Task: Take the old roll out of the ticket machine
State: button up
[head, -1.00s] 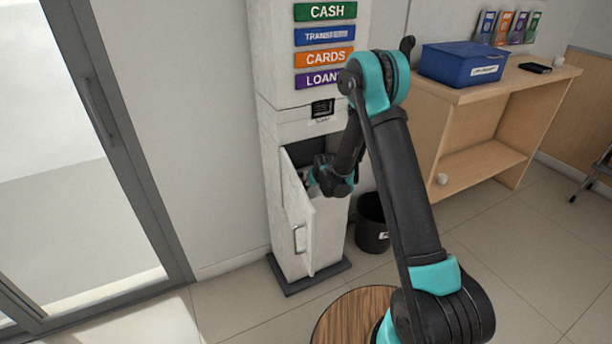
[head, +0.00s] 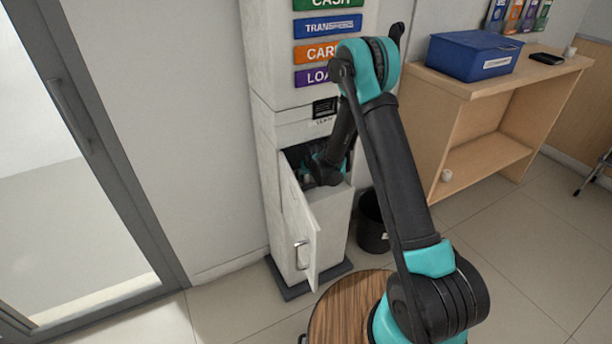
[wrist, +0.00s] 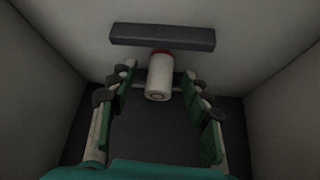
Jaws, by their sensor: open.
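The ticket machine (head: 266,140) is a tall pale cabinet, with its lower door (head: 301,232) swung open. My gripper (wrist: 160,90) is inside the cabinet, open, with its green-padded fingers spread apart. In the wrist view, the old roll (wrist: 159,79), a white roll with a red far end, sits ahead between the fingertips, with space on both sides. A thin pale rod shows beside it, and a dark grey bar (wrist: 162,37) runs above it. In the head view, my wrist hides the roll and most of the opening.
Cabinet walls stand close on both sides of my gripper. A black bin (head: 372,222) is on the floor right of the machine. A wooden desk (head: 470,85) with a blue box (head: 473,55) stands further right.

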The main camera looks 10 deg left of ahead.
jog(key=c, duration=0.9)
jog(key=shift+c, duration=0.2)
jog(key=shift+r, duration=0.15)
